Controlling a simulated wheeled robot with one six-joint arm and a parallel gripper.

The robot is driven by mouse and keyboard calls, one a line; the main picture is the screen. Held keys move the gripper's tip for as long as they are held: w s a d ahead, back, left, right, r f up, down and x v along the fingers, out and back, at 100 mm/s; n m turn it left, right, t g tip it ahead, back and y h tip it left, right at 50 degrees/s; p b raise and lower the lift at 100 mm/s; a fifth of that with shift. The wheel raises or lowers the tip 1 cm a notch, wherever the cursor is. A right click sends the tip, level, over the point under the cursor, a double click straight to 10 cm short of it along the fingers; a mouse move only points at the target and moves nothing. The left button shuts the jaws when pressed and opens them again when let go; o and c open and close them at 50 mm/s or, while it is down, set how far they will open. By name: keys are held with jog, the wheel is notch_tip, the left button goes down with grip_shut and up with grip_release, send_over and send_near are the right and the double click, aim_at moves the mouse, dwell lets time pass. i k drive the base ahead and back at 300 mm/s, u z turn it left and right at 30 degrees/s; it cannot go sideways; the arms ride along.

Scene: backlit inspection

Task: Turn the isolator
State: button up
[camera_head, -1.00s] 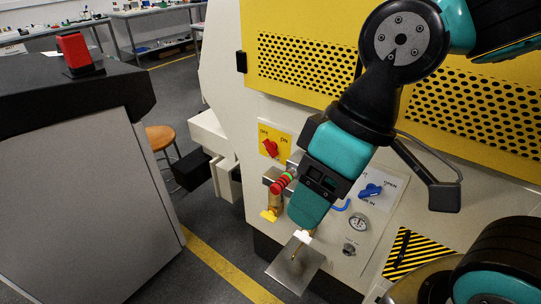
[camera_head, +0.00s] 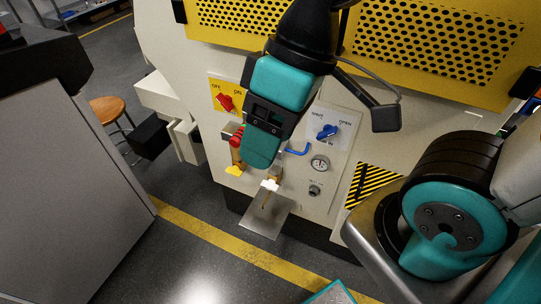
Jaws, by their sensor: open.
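The isolator (camera_head: 225,103) is a red rotary handle on a yellow plate with OFF at the left and ON at the right. It is on the pale machine front, left of my gripper. The handle lies slantwise, its upper left end toward OFF. My gripper (camera_head: 262,162), teal and black, points down in front of the panel, lower right of the isolator and apart from it in the picture. Its jaws are open; I see nothing held between them. The gripper hides part of the panel between the isolator and the blue handle.
Right of my gripper are a blue handle (camera_head: 327,132), a gauge (camera_head: 320,163) and a black knob (camera_head: 315,190). Brass fittings with red parts (camera_head: 236,150) stick out at the left. A metal plate (camera_head: 262,222) shows below. A grey cabinet (camera_head: 70,180) stands left, with open floor between.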

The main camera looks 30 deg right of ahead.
aim_at(225, 100)
jog(key=u, duration=0.5)
jog(key=k, duration=0.55)
jog(key=u, duration=0.9)
jog(key=i, duration=1.1)
jog(key=z, duration=0.75)
jog(key=i, duration=0.3)
jog(key=z, duration=0.25)
